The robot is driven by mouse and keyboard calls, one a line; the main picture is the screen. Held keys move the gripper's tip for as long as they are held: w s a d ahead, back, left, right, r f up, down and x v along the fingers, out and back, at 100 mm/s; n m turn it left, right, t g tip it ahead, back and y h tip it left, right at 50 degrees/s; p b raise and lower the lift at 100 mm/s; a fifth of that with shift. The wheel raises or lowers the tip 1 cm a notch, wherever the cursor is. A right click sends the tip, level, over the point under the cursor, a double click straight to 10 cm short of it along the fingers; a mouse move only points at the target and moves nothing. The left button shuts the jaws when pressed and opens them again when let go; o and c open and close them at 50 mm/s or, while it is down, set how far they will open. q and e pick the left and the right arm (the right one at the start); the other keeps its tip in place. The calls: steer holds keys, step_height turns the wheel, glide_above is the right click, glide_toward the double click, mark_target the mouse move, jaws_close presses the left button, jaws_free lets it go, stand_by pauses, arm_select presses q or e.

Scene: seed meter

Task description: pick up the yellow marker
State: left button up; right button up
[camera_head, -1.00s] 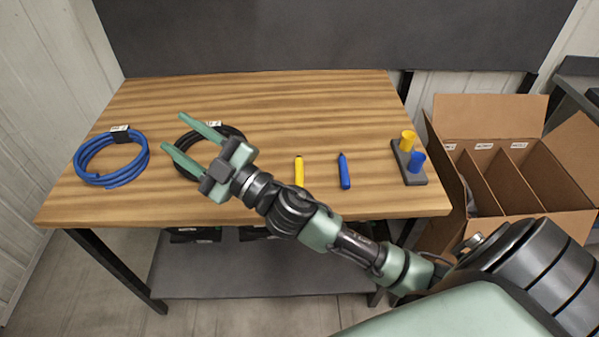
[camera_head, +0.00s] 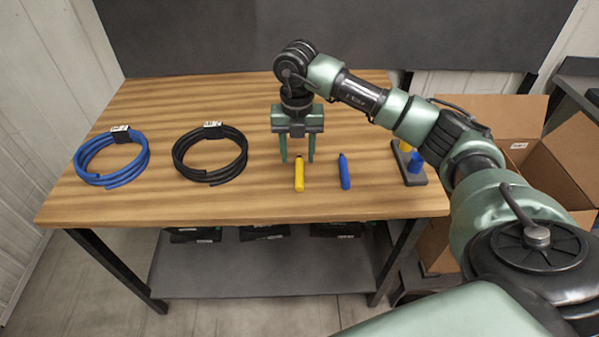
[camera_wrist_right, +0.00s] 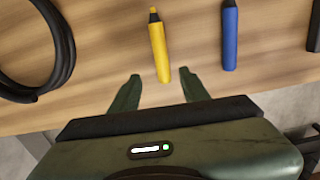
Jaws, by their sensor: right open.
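The yellow marker (camera_head: 299,175) lies on the wooden table near its front edge, with its dark tip toward the back. It also shows in the right wrist view (camera_wrist_right: 159,48), ahead of and between the two fingers. My right gripper (camera_head: 297,160) is open and empty, pointing down above the table just behind and over the marker's far end. In the right wrist view its fingertips (camera_wrist_right: 160,75) are spread on either side of the marker's near end, with nothing held. My left gripper is not in view.
A blue marker (camera_head: 344,172) lies just right of the yellow one. A black cable coil (camera_head: 241,160) and a blue cable coil (camera_head: 81,165) lie to the left. A grey holder (camera_head: 412,179) with yellow and blue cups stands right, beside a divided cardboard box (camera_head: 573,150).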

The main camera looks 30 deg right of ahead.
mark_target(299, 175)
steer(key=f+p, duration=0.1)
steer(key=f, duration=0.2)
steer(key=f+p, duration=0.1)
steer(key=f, duration=0.2)
steer(key=shift+s+d+f, duration=0.1)
steer(key=shift+d+f, duration=0.1)
steer(key=shift+f, duration=0.55)
jaws_close()
